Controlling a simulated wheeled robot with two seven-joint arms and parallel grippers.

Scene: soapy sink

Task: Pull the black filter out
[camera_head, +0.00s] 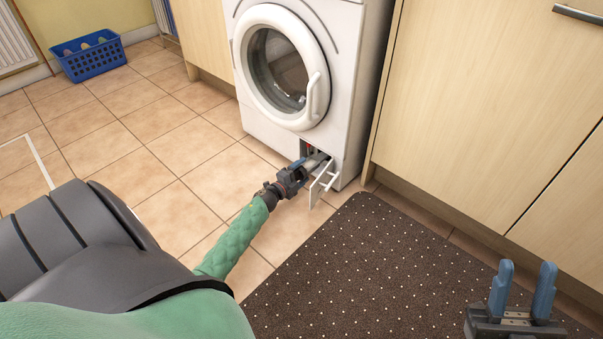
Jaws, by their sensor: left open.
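The white washing machine (352,95) stands at the top middle. At its lower right front corner a small service compartment (309,150) is open. Its little white door (322,184) hangs swung outward. My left gripper (311,160) is at the mouth of this compartment, open, with its blue fingers pointing in. It covers most of the opening, so I cannot make out the black filter or whether the fingers touch it. My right gripper (522,290) is at the lower right, fingers up and apart, empty, above the dark mat.
A dark dotted mat (370,250) lies in front of the machine. Wooden cabinets (480,100) stand close on the right. A blue basket (92,62) sits at the far left.

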